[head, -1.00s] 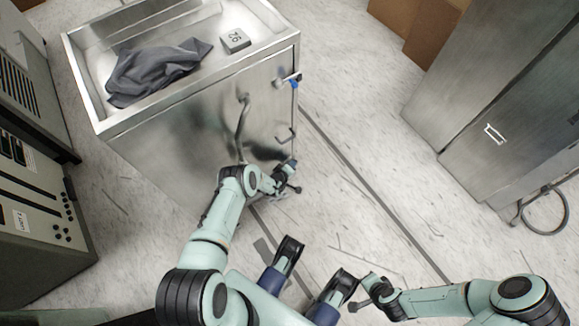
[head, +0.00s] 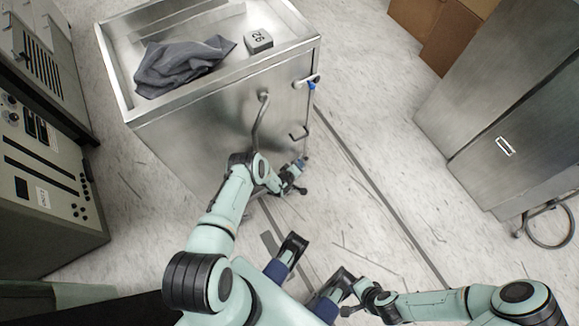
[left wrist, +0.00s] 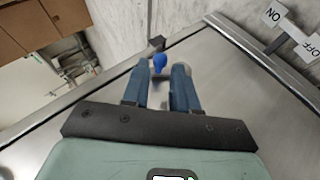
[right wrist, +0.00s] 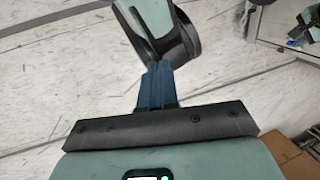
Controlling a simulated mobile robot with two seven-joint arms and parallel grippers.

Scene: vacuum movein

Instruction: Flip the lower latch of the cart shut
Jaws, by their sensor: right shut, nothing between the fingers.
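The metal cart (head: 200,150) stands at the upper left of the head view. Its upper latch, with a blue tip (head: 312,86), is at the top of the door's right edge. A thin rod runs down from it. My left gripper (head: 299,170) is low at that edge, at the lower latch, which it largely hides. In the left wrist view its two blue fingers (left wrist: 159,72) are apart, and a blue knob (left wrist: 159,61) shows just beyond and between their tips. I cannot tell if they touch it. My right gripper (right wrist: 157,68) is shut and empty, away from the cart.
A grey cloth (head: 180,65) and a small numbered block (head: 259,40) lie on the cart top. A curved handle (head: 260,122) sticks out from the door. A grey control console (head: 45,170) stands left, a metal cabinet (head: 500,110) right. Floor between cart and cabinet is clear.

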